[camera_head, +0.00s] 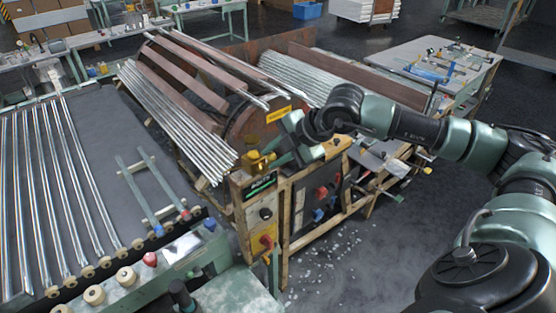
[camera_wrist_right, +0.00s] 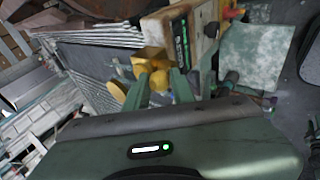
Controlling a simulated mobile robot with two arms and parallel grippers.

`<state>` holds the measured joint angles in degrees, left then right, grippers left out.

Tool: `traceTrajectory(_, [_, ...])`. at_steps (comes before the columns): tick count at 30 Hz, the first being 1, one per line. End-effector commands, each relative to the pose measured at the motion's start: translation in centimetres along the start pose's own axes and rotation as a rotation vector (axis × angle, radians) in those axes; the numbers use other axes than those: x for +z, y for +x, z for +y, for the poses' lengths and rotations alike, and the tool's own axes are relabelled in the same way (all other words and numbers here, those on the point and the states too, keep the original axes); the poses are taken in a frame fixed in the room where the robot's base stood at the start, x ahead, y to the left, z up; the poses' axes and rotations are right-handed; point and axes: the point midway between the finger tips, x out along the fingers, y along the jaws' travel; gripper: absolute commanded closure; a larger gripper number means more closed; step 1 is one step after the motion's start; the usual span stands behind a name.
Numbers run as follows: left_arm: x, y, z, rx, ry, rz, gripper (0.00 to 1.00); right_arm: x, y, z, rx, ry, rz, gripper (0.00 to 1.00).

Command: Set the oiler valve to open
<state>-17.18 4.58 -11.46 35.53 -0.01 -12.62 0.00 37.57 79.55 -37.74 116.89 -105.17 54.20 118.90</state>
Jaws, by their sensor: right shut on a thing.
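The oiler valve (camera_head: 258,162) is a brass-yellow fitting on top of the machine's front corner post. It also shows in the right wrist view (camera_wrist_right: 150,58), just beyond my fingers. My right gripper (camera_head: 279,159) reaches it from the right. In the right wrist view its two green fingers (camera_wrist_right: 161,84) are closed on a yellow part of the valve. The fingers partly hide that part, so I cannot tell its exact setting. My left gripper is not in view.
A dark label panel (camera_head: 260,186) with green-lit text sits just below the valve. Shiny tubes (camera_head: 175,120) lie left of the valve. A rack of glass tubes (camera_head: 50,190) stands at far left.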

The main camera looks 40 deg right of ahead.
Motion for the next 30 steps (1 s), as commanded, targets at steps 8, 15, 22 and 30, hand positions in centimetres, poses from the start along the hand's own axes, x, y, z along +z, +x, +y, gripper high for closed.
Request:
traceTrajectory(8, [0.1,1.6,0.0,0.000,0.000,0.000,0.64,-0.7,0.1,0.1,-0.004,-0.064,-0.076,1.00])
traceTrajectory(15, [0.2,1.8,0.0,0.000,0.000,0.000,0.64,-0.8,0.1,0.1,-0.011,-0.079,-0.097,1.00])
traceTrajectory(22, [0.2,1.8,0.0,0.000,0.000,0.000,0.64,-0.8,0.1,0.1,-0.012,-0.079,-0.097,1.00])
traceTrajectory(30, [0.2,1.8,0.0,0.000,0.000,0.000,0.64,-0.8,0.1,0.0,-0.014,-0.078,-0.097,0.54])
